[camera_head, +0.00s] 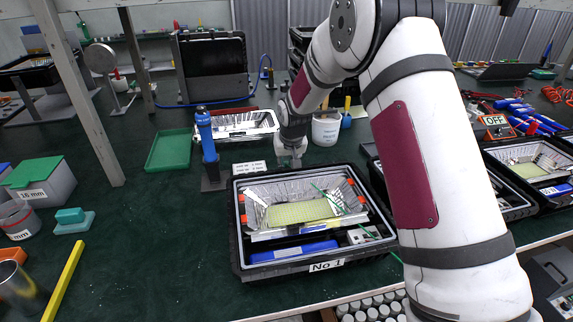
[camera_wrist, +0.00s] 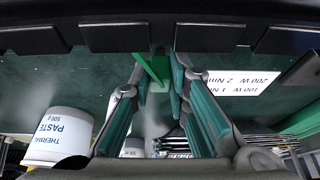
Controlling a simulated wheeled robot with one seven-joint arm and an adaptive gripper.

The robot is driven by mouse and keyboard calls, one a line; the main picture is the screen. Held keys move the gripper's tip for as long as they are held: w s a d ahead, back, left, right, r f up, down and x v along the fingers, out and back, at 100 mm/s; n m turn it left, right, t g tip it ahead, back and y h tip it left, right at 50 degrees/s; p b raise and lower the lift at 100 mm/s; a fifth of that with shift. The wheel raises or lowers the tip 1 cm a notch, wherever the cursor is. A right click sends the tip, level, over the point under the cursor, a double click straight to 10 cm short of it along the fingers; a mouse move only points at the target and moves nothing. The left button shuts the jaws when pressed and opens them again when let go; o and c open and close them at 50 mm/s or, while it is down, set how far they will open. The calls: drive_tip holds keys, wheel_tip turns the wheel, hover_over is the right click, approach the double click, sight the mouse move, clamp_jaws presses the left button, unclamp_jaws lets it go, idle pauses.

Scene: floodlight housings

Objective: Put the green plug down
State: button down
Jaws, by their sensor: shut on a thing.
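My gripper (camera_head: 291,160) is just behind the far rim of the open black case marked No 1 (camera_head: 327,266). In the wrist view my gripper (camera_wrist: 161,82) is shut on the green plug (camera_wrist: 160,72), which shows small between the teal-padded fingertips. A thin green strip, which looks like its lead, runs up from it. In the head view the plug is too small to make out at the fingertips. A green lead crosses the case, which holds a silver floodlight housing (camera_head: 264,220) with a yellow-green panel.
A blue upright tool (camera_head: 206,135) on a stand is left of my gripper. A white paste tub (camera_head: 325,129) is behind, also large in the wrist view (camera_wrist: 60,137). A label plate (camera_head: 249,167) lies by the case. A green tray (camera_head: 169,150) is further left.

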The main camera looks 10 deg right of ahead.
drive_tip(key=shift+f, duration=0.15)
drive_tip(key=c, duration=1.5)
unclamp_jaws()
drive_tip(key=shift+c, duration=0.2)
drive_tip(key=p+v, duration=0.1)
drive_tip(key=v, duration=1.1)
drive_tip(key=shift+r, duration=0.3)
